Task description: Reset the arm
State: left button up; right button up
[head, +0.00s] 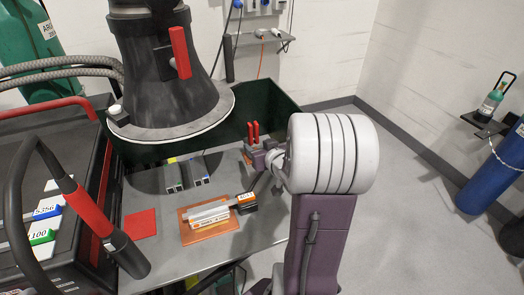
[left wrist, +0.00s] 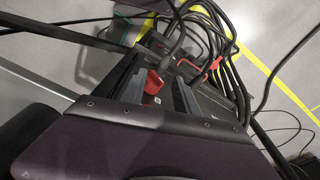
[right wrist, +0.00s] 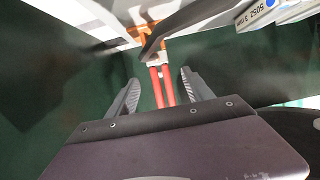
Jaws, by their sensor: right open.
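A clamp-like device with two upright red handles (head: 252,132) stands at the table's back right in the head view. In the right wrist view the red handles (right wrist: 161,88) lie between the fingers of my right gripper (right wrist: 159,85), which is open, with gaps on both sides. A dark arm (right wrist: 190,27) runs from the handles' base to the upper right. In the head view my right gripper (head: 264,157) is beside the device, partly hidden by my wrist. My left gripper (left wrist: 158,92) shows in the left wrist view, fingers apart, above a black unit with red-and-black plugs (left wrist: 153,82).
A labelled bar lies on a copper-coloured plate (head: 190,236) on the grey table (head: 165,270). A red square (head: 140,223) and grey blocks (head: 187,174) lie nearby. A large black hood (head: 165,80) hangs above.

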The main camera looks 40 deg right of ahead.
jog(key=shift+s+a+b, duration=0.3)
jog(key=shift+s+b, duration=0.5)
jog(key=shift+s, duration=0.05)
pick_arm(q)
notch_tip(320, 180, down, 3)
jog(key=shift+f+b, duration=0.2)
jog(key=shift+b, duration=0.1)
pick_arm(e)
jog(key=shift+s+a+r, duration=0.15)
jog(key=shift+s+r, duration=0.3)
jog(key=shift+s, duration=0.05)
pick_arm(q)
jog(key=shift+r, duration=0.1)
